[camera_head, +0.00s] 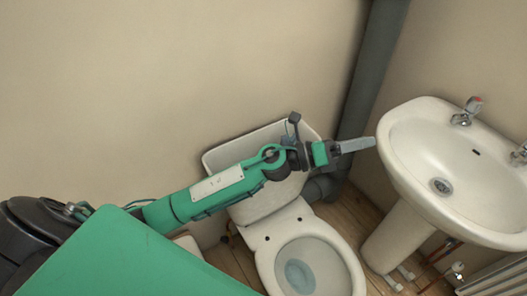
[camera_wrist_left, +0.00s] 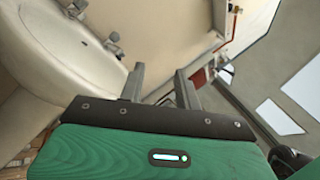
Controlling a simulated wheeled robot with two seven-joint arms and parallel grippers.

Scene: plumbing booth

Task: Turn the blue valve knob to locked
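I cannot make out a blue valve knob in either view. My left gripper (camera_head: 357,145) reaches in from the left over the toilet, its fingertips close to the left rim of the sink (camera_head: 388,165) in the head view. In the left wrist view, the two grey fingers of this gripper (camera_wrist_left: 160,85) stand apart with nothing between them, so it is open. Copper pipes (camera_head: 443,250) run low on the wall under the sink, with small white fittings beside them. A copper pipe (camera_wrist_left: 232,25) also shows in the left wrist view. My right gripper is not in view.
The toilet (camera_head: 330,262) stands on the wooden floor below my left arm, its cistern partly hidden by the arm. A thick grey pipe (camera_head: 365,85) runs up the wall corner. A radiator (camera_head: 500,280) is at the lower right. The wall at the upper left is bare.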

